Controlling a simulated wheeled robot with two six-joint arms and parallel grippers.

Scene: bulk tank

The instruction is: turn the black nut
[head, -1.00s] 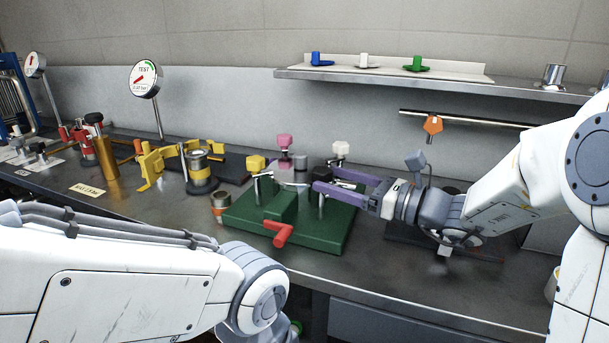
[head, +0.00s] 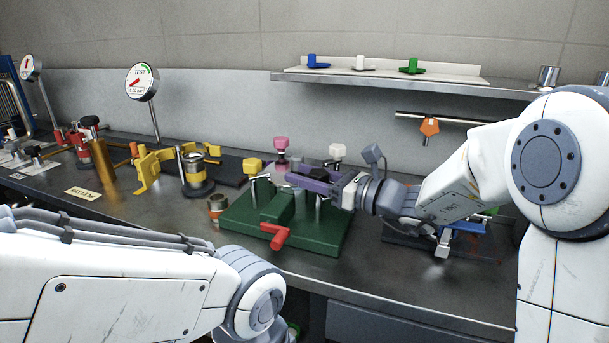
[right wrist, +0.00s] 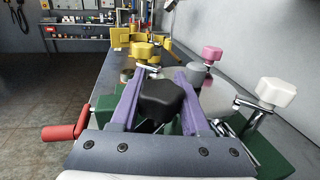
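The black nut (right wrist: 161,100) is a dark lobed knob in the right wrist view, between the two purple fingers of my right gripper (right wrist: 159,88). In the head view the nut (head: 318,174) shows as a dark patch between the fingers (head: 303,176), partly hidden by them. The fingers are apart, one on each side of the nut; whether they touch it I cannot tell. The nut is over a green fixture block (head: 318,239) with yellow (head: 252,165), pink (head: 281,143) and white (head: 338,152) knobs near it. My left gripper is out of view.
A red handle (head: 278,239) sticks out at the block's front. A small round cup (head: 216,204) stands left of the block, with a yellow-banded cylinder (head: 198,172) behind. A shelf (head: 440,87) runs along the wall. The bench front left of the block is clear.

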